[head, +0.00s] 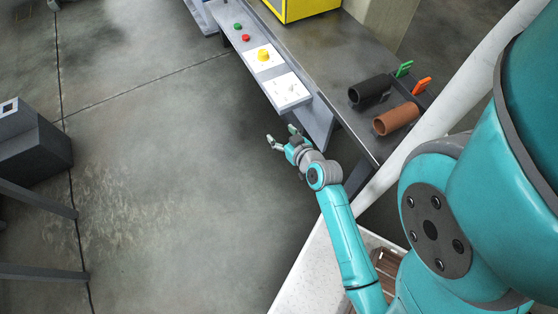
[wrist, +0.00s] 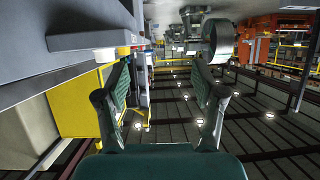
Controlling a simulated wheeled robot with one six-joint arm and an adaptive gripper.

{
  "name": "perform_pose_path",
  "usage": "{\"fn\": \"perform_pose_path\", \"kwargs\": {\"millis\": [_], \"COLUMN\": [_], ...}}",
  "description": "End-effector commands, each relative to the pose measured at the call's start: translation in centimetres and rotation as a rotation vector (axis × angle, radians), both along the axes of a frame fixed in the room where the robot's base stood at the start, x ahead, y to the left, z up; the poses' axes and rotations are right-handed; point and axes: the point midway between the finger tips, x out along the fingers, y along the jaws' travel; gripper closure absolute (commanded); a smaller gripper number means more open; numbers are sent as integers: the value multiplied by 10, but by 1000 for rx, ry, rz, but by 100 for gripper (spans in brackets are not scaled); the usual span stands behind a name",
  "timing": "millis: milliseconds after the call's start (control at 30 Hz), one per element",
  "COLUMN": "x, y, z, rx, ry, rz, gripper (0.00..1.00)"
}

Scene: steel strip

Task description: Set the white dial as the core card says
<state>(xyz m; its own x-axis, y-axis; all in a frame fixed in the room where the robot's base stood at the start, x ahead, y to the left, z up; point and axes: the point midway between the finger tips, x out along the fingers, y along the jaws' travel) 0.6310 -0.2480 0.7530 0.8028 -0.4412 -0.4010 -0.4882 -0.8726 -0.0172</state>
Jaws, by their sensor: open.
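A white plate (head: 287,91) with small faint marks sits at the near end of the sloped grey control strip. A pale dial seems to be on it, but its setting is too small to read. In the wrist view a small white knob (wrist: 105,54) sticks out from the panel, beyond the left finger. My gripper (head: 281,135) is open and empty, off the near end of the strip and apart from the plate. In the wrist view its fingers (wrist: 160,78) are spread with nothing between them. I cannot make out a readable core card.
A yellow knob (head: 263,54), red button (head: 246,38) and green button (head: 238,27) sit farther along the strip. A black tube (head: 370,91) and brown tube (head: 394,119) lie on the bench beside green (head: 404,69) and orange (head: 421,86) pieces.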

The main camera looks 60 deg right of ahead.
Motion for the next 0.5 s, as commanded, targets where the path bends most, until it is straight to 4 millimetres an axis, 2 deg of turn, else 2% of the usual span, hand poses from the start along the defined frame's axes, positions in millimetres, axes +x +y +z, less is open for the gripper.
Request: {"fn": "perform_pose_path", "kwargs": {"millis": [33,300,500], "x": [-3,-20,-32], "y": [10,52,76], "z": [-2,-3,0], "rx": [1,-2,-6], "ry": [2,1,-2], "rz": [8,35,52], "gripper": [32,32,32]}}
